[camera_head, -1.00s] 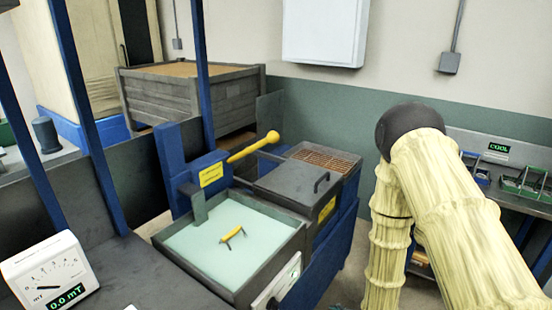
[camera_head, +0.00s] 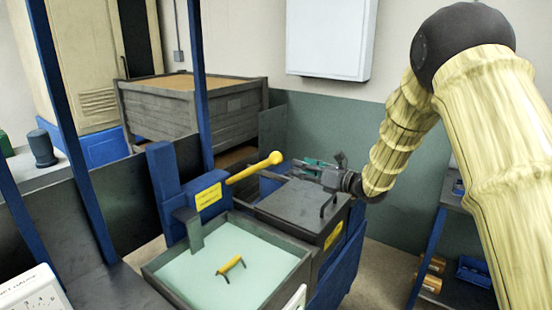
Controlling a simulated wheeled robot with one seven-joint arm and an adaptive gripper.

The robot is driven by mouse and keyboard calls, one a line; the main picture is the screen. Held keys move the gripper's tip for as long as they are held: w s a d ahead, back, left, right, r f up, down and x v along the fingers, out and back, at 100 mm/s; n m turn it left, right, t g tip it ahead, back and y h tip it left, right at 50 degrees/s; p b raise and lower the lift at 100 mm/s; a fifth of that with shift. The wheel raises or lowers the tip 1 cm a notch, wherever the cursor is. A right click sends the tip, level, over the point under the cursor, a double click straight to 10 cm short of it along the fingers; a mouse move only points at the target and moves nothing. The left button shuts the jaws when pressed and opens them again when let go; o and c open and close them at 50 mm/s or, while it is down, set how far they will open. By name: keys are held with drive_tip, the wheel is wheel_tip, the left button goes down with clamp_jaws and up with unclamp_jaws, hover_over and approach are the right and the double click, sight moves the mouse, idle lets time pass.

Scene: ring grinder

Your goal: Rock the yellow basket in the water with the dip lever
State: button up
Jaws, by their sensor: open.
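The dip lever (camera_head: 255,168) is a yellow bar with a round knob, sticking out to the upper right from a blue post (camera_head: 176,184) with a yellow label. The yellow basket handle (camera_head: 230,265) shows above the pale green water in the square tank (camera_head: 288,283); the rest of the basket is hidden under the water. My gripper (camera_head: 305,167) is open and hangs above the dark lidded box behind the tank. Its fingers point left toward the lever's knob, a little to the right of it and apart from it. Nothing is seen between the fingers.
The dark lid (camera_head: 297,203) with an upright handle lies just below my gripper. A large grey crate (camera_head: 190,106) stands behind the lever. Blue uprights (camera_head: 200,80) rise at the left. A meter (camera_head: 35,289) is cut off at the lower left.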

sight(282, 160)
drive_tip(key=p+x, duration=0.4)
drive_tip(key=x, duration=0.7)
drive_tip(key=shift+r+p, duration=0.15)
drive_tip(key=shift+p, duration=0.15)
drive_tip(key=shift+d, duration=0.1)
drive_tip(key=shift+c, duration=0.5)
